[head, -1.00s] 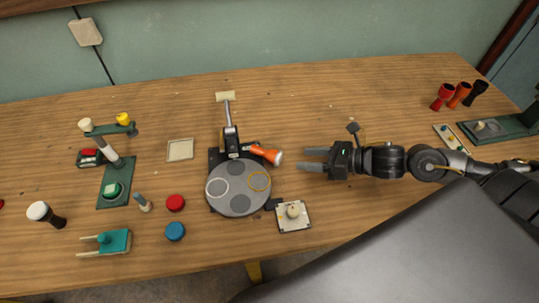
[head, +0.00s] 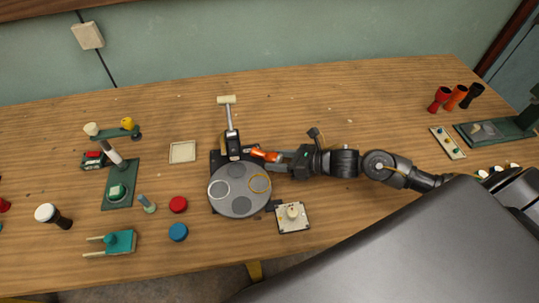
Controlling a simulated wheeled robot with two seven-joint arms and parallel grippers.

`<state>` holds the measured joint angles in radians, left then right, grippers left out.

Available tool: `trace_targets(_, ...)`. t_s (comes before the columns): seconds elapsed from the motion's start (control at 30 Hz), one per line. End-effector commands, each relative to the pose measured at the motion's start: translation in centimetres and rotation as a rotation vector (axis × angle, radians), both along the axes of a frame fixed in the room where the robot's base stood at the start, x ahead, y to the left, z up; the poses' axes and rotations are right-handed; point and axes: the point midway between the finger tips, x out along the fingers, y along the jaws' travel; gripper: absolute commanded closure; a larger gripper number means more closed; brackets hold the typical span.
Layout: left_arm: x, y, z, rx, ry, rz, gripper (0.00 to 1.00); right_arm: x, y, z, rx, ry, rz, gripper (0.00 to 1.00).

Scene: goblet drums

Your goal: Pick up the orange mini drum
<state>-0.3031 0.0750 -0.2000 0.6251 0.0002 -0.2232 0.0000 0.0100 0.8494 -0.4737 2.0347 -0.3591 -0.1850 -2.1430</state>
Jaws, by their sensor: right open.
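An orange mini drum (head: 263,155) lies on its side at the back right of the grey round turntable (head: 240,208), beside the black mount of a mallet. My right gripper (head: 276,161) comes in from the right with its jaws open, its fingertips at the drum's right end. The fingers partly hide that end, and I cannot tell whether they touch it. Another orange goblet-shaped drum (head: 456,97) stands at the back right, between a red drum (head: 439,99) and a black drum (head: 472,96). My left gripper is not in view.
The mallet (head: 231,120) stands behind the turntable. A pale square plate with a knob (head: 292,217) sits at its front right. Red (head: 178,204) and blue (head: 178,232) discs lie left of it. The table behind my right arm is clear.

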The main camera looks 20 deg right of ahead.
Motion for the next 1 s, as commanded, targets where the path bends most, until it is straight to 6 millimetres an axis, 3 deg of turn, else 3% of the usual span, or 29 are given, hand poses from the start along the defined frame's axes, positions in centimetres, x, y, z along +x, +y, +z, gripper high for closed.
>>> trace_targets(0.2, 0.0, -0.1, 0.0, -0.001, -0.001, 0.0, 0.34, 0.0, 0.1, -0.1, -0.001, 0.001, 0.0, 0.5)
trace_targets(0.43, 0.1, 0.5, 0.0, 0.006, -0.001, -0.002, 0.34, 0.0, 0.0, -0.1, -0.001, 0.001, 0.0, 0.78)
trace_targets(0.77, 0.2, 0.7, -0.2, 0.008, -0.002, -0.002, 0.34, 0.0, 0.0, 0.2, -0.001, 0.001, 0.0, 0.78)
trace_targets(1.0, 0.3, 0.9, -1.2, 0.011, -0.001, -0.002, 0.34, 0.0, 0.1, 2.9, -0.002, -0.006, 0.004, 0.78)
